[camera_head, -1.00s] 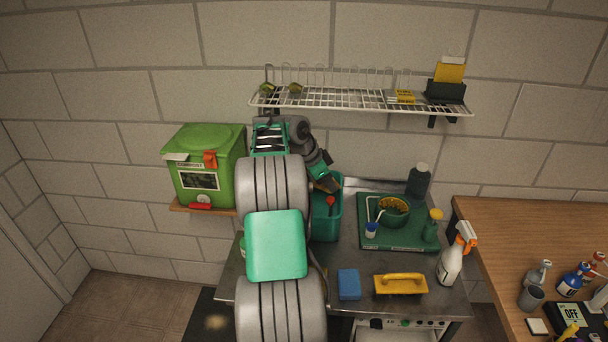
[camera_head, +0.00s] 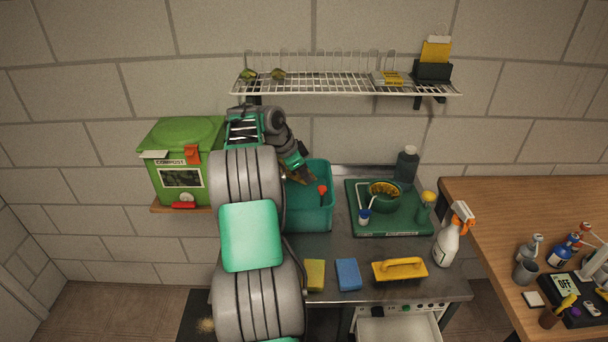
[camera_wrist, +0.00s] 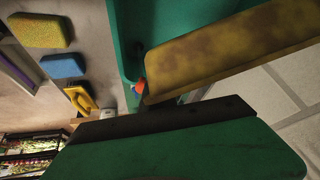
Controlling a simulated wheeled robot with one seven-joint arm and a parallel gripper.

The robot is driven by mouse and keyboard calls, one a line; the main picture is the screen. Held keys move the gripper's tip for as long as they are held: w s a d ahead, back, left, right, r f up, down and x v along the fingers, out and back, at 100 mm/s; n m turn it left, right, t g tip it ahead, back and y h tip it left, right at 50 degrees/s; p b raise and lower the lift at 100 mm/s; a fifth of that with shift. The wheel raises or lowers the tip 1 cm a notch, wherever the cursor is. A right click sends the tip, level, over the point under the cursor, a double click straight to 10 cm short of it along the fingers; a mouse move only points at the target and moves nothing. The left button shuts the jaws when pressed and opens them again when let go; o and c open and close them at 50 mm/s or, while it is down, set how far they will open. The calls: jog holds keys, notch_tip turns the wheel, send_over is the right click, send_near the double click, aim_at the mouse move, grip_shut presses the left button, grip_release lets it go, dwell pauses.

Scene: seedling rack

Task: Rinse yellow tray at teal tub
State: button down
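The yellow tray (camera_wrist: 235,52), blotched with brown, fills the upper right of the wrist view, tilted and close to the camera. In the head view only a small strip of it (camera_head: 296,177) shows under my gripper (camera_head: 303,172). My gripper is at the left rear of the teal tub (camera_head: 313,217) and appears shut on the tray; the contact itself is hidden. The tub's teal wall (camera_wrist: 128,45) shows beside the tray in the wrist view. A red-topped item (camera_head: 322,190) is inside the tub.
A yellow sponge (camera_head: 315,274), a blue sponge (camera_head: 348,273) and a yellow-handled float (camera_head: 400,269) lie along the counter front. A green board (camera_head: 388,226) with a bowl stands right of the tub. A wire shelf (camera_head: 350,86) hangs above; a green compost bin (camera_head: 180,155) is left.

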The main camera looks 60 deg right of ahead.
notch_tip(320, 180, down, 12)
jog(key=b, duration=0.9)
jog(key=shift+f, duration=0.2)
